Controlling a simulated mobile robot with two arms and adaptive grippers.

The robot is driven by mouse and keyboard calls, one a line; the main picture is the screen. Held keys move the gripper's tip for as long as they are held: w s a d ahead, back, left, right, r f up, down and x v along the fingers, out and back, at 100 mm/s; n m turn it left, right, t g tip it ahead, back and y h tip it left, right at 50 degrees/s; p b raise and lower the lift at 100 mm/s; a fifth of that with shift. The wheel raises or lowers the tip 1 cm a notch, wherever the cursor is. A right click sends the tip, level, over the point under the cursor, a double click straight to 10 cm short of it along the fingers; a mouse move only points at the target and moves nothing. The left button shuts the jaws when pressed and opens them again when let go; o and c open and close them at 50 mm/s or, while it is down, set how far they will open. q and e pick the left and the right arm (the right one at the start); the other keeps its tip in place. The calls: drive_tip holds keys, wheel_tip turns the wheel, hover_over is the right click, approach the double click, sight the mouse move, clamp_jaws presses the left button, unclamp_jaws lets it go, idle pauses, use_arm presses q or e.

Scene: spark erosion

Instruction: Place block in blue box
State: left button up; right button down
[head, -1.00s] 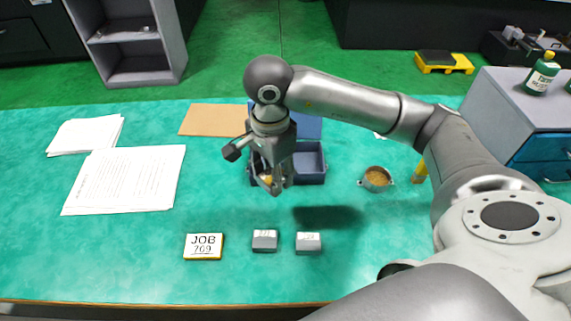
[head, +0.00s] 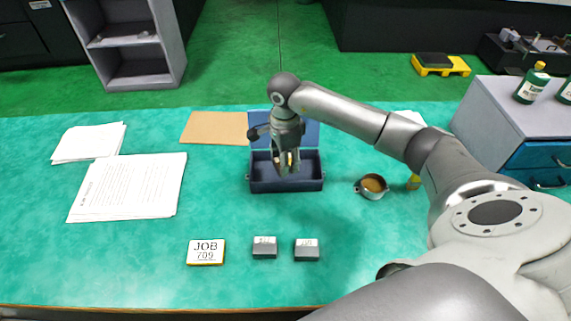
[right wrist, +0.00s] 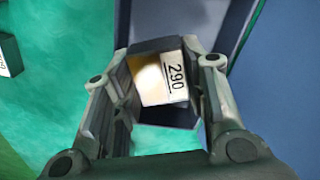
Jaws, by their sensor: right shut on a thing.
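The blue box (head: 262,186) stands open on the green table, its lid tilted up at the back. My right gripper (head: 287,168) is over the box, fingers pointing down. It is shut on a dark block (right wrist: 168,115) with a white label reading 290. In the right wrist view the block sits between both fingers (right wrist: 160,78), with the box's inside (right wrist: 180,18) behind it. The head view does not show clearly how high the block is above the box floor. My left gripper is not in view.
Two grey labelled blocks (head: 264,252) (head: 306,255) and a JOB 709 sign (head: 206,252) lie at the front. A small round pot (head: 371,194) stands right of the box. Papers (head: 130,185) lie left, a brown sheet (head: 213,128) behind. The table between box and front blocks is clear.

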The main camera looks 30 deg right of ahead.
drive_tip(key=shift+w+d+f, duration=0.4)
drive_tip(key=shift+w+f, duration=0.05)
drive_tip(key=shift+f, duration=0.6)
wheel_tip(320, 180, down, 3)
drive_tip(key=shift+w+d+r+p, duration=0.1)
drive_tip(key=shift+r+p, duration=0.1)
drive_tip(key=shift+p, duration=0.1)
drive_tip(key=shift+f+b, duration=0.2)
drive_tip(key=shift+b, duration=0.1)
drive_tip(key=c, duration=1.1)
unclamp_jaws()
drive_tip(key=shift+c, duration=0.2)
drive_tip(key=shift+r, duration=0.15)
